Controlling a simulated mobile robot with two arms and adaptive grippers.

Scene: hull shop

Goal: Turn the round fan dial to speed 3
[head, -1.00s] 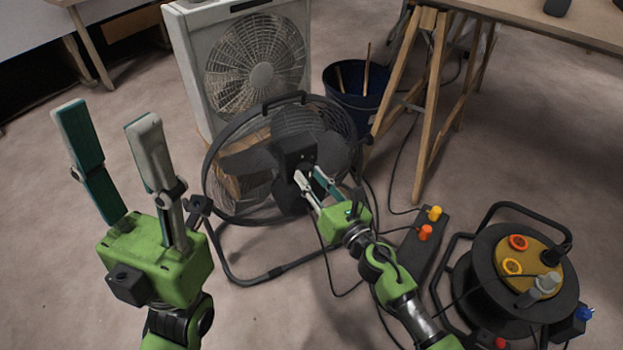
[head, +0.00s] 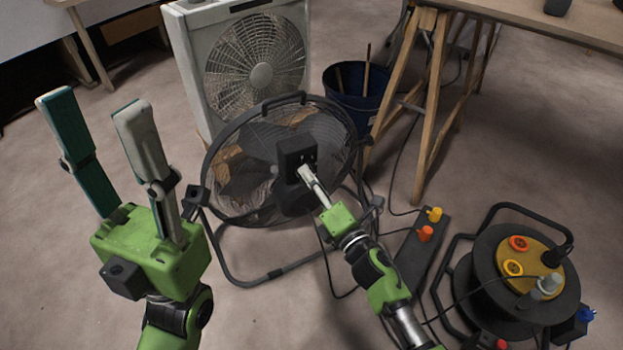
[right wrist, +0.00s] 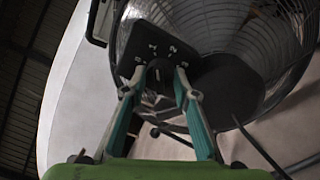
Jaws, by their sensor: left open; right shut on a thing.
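The black floor fan (head: 283,107) stands in the middle of the head view. Its dark control box (head: 292,152) faces me and also shows in the right wrist view (right wrist: 205,85). White marks, including 1 and 2, ring the round dial (right wrist: 160,73); the dial's pointer is too dark to read. My right gripper (head: 304,171) is shut on the dial, with a fingertip on each side in the right wrist view (right wrist: 160,68). My left gripper (head: 95,110) is open and empty, held up left of the fan.
A white box fan (head: 240,65) and a blue bucket (head: 352,100) stand behind. A wooden trestle (head: 430,110) is at the right. A cable reel (head: 480,270) and a dark strip with orange and yellow knobs (head: 423,255) lie right of my right arm. Cables cross the floor.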

